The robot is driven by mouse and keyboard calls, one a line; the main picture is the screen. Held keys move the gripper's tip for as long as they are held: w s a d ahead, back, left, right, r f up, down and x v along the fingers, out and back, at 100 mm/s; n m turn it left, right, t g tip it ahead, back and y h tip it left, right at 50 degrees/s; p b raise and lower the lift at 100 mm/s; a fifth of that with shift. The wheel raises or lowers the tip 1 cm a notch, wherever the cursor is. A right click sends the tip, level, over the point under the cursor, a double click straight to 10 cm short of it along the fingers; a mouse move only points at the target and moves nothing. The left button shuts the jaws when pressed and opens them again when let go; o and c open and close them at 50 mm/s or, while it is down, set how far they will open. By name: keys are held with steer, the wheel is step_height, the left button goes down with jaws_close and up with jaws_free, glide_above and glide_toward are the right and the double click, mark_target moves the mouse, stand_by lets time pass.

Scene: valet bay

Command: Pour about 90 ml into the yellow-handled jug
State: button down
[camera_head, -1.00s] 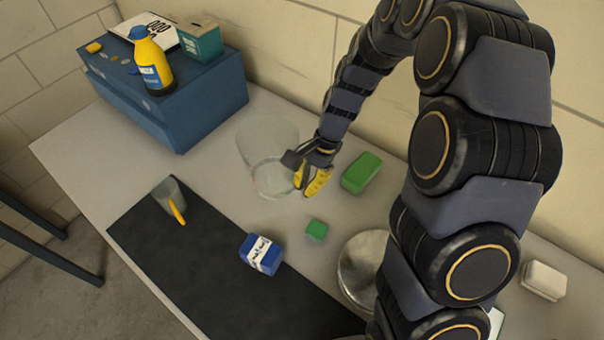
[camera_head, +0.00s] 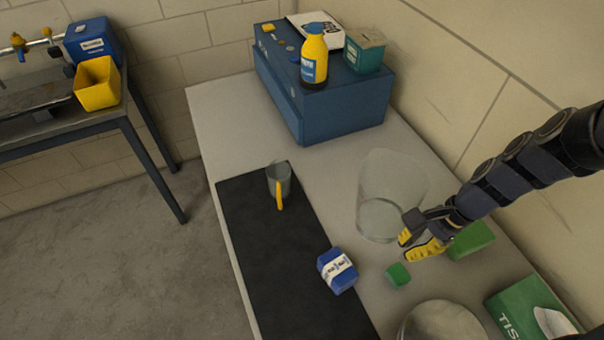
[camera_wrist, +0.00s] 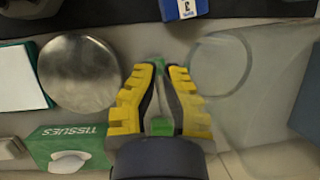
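The yellow-handled jug (camera_head: 284,176) stands upright on the black mat (camera_head: 255,245) in the head view; it looks grey and see-through, and I cannot make out its contents. A large clear vessel (camera_head: 378,185) stands on the pale worktop to its right. My gripper (camera_head: 410,244), with yellow-padded fingers, is low at this vessel's right side. In the wrist view my gripper (camera_wrist: 167,66) has narrowly spaced fingertips, with the clear vessel (camera_wrist: 215,62) just to their right. I cannot tell whether they grip a part of it or its liquid level.
A blue-and-white pack (camera_head: 337,270), small green block (camera_head: 398,275), green block (camera_head: 472,239), round metal dish (camera_head: 440,325) and tissue box (camera_head: 515,310) lie nearby. A blue chest (camera_head: 340,115) carries a yellow bottle (camera_head: 314,60). Worktop between chest and mat is clear.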

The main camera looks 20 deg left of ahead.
mark_target(385, 218)
steer(key=w+a, duration=0.2)
steer(key=a, duration=0.1)
steer(key=w+a, duration=0.2)
steer(key=shift+a+f, duration=0.15)
steer(key=shift+f, duration=0.25)
steer(key=a+f, duration=0.2)
steer(key=a, duration=2.5)
steer(key=s+a+f+m+t, duration=0.2)
steer(key=s+a+f+m, duration=0.2)
steer(key=s+m, duration=0.1)
steer(key=s+a+f+m+t, duration=0.3)
steer(key=s+m, duration=0.3)
steer(key=s, duration=0.2)
steer(key=shift+s+a+f+m, duration=0.3)
steer(key=shift+a+f, duration=0.1)
steer(key=shift+a, duration=0.45)
steer(key=shift+s, duration=0.1)
steer(key=shift+s+d+f+t, duration=0.15)
steer(key=shift+d+t, duration=0.1)
steer(key=shift+t, duration=0.25)
